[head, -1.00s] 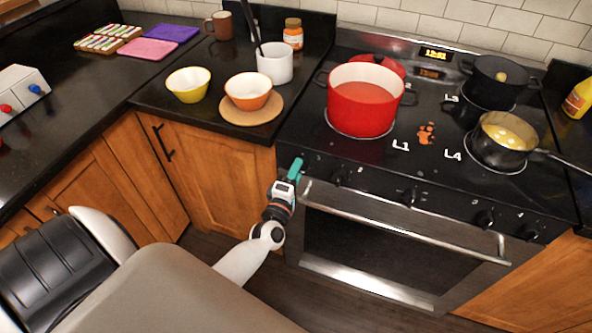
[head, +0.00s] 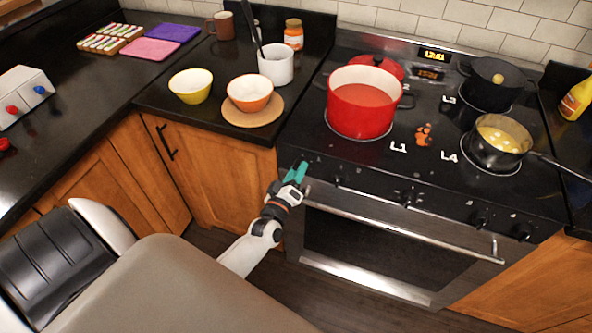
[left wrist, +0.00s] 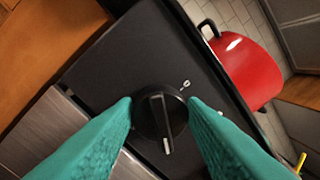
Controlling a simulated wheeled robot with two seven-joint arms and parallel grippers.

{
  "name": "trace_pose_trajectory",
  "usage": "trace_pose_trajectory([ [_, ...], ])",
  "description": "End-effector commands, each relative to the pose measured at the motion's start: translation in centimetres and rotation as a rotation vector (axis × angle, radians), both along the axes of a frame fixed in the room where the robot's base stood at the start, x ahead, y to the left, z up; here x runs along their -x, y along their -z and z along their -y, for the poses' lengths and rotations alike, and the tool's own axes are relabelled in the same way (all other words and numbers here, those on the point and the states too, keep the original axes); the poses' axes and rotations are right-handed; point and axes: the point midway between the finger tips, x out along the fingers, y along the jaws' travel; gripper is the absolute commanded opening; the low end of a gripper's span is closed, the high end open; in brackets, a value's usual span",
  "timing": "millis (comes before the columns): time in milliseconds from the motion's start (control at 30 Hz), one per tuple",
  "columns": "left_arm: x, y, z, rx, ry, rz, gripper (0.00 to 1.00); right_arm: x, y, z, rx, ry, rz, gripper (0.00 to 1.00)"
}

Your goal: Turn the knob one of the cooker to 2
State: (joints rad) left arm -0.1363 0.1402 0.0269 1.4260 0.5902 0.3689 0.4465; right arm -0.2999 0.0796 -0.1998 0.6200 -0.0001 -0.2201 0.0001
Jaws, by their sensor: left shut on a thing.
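The cooker's front panel (head: 375,186) carries a row of black knobs. My left gripper (head: 299,169) is at the panel's left end, and its teal fingers hide the knob there in the head view. In the left wrist view, the round black knob (left wrist: 160,115) sits between the two fingertips of my left gripper (left wrist: 160,108), which is shut on its sides. A white pointer line on the knob points toward the bottom of that view. A small white mark (left wrist: 186,84) shows on the panel beside the knob; I cannot read it surely. My right gripper is out of view.
A red pot (head: 361,101) stands on the hob near the left front, also seen in the left wrist view (left wrist: 243,68). A pan (head: 497,142) stands at right front. The oven handle (head: 400,222) runs below the knobs, close to my gripper.

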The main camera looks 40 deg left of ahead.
Motion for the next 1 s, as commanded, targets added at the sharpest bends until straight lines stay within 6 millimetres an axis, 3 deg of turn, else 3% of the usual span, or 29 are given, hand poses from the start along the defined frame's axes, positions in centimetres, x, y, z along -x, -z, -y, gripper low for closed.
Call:
trace_pose_trajectory([
  [500, 0.06, 0.19, 0.09, -0.020, 0.001, -0.009, 0.15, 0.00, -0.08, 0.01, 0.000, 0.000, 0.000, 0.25],
  [533, 0.06, 0.20, 0.10, -0.020, 0.001, -0.009, 0.40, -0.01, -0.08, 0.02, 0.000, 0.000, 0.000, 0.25],
  [667, 0.05, 0.15, 0.08, -0.020, 0.001, -0.008, 0.60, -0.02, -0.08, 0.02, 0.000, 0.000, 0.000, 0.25],
  [1000, 0.38, 0.13, 0.11, -0.020, 0.000, -0.007, 0.60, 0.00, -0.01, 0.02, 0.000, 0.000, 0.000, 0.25],
])
